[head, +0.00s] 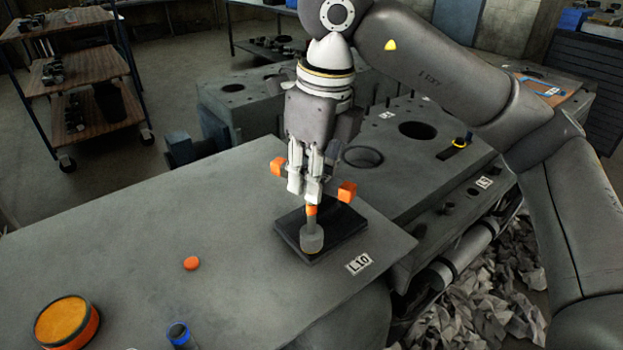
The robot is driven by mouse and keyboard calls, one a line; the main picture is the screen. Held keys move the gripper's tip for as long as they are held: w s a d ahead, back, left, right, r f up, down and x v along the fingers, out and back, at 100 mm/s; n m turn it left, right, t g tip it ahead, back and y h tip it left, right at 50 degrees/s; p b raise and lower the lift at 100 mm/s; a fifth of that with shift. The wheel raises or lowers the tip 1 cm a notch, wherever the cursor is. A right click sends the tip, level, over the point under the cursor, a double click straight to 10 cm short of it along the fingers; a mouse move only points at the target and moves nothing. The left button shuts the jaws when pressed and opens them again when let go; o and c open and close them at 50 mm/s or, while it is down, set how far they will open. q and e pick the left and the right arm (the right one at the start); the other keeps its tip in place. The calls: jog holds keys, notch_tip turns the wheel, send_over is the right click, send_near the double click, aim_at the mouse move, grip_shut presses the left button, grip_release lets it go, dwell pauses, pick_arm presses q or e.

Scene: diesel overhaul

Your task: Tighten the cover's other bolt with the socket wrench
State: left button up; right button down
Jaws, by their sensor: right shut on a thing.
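My right gripper (312,192) points down over the front bench and is shut on an upright tool with an orange band and a grey cylindrical lower end, which looks like the socket wrench (311,238). The tool's lower end is at the front edge of a dark flat pad (345,232) beside the L10 label; I cannot tell whether it touches. The gripper hides the tool's upper part. On the engine block (405,180) lies a small dark piece with a yellow ring (455,147). I cannot make out the cover or its bolts for certain. My left gripper is out of view.
On the bench (130,235) are a round orange-topped tin (67,322), a small orange cap (191,263) and a blue-and-black cylinder (181,336). The bench's middle left is clear. The block has open round bores. A shelf cart (70,60) stands at the back left; crumpled paper (490,310) lies at right.

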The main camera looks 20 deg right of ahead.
jog(key=m+b, duration=0.1)
jog(key=m, duration=0.3)
jog(key=shift+m, duration=0.3)
jog(key=m, duration=0.2)
jog(key=shift+m+h, duration=0.4)
